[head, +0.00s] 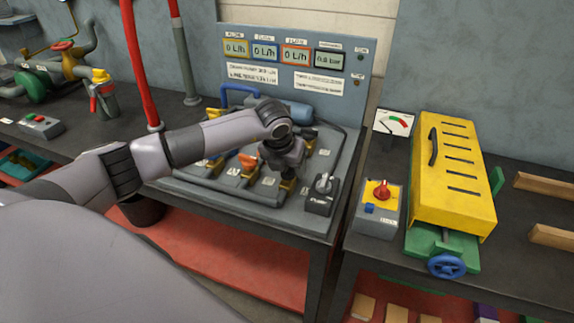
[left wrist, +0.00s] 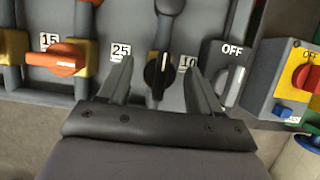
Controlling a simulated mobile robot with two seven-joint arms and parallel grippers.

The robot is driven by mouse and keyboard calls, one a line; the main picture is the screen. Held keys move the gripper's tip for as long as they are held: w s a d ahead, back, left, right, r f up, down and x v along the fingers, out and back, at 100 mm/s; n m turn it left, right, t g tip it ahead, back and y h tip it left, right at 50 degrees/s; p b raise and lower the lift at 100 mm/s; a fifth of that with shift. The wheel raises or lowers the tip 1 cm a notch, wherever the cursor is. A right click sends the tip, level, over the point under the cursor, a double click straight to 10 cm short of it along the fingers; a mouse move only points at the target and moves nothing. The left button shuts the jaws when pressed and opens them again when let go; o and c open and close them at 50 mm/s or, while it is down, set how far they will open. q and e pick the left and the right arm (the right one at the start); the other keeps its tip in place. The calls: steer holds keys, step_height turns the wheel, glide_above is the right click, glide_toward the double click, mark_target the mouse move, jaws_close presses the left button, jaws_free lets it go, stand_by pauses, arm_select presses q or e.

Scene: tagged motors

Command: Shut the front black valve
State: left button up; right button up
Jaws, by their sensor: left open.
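The front black valve (left wrist: 158,75) shows in the left wrist view as a black handle with a white line, on a brass body. Its handle points up and down the picture, roughly along its pipe. The labels 25 and 10 are on either side of it. My left gripper (left wrist: 160,67) is open, with one finger on each side of the handle and gaps between. In the head view my left gripper (head: 284,172) points down over the front of the valve panel and hides most of the black valve. My right gripper is not in view.
An orange-handled valve (left wrist: 57,60) sits left of the black one, its handle sideways. A grey switch box (head: 321,195) marked OFF is close on the right. Beyond it stand a box with a red knob (head: 381,190) and a yellow slotted cover (head: 452,170).

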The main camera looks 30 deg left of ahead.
arm_select(q)
steer(key=c, duration=1)
steer(key=shift+c, duration=0.2)
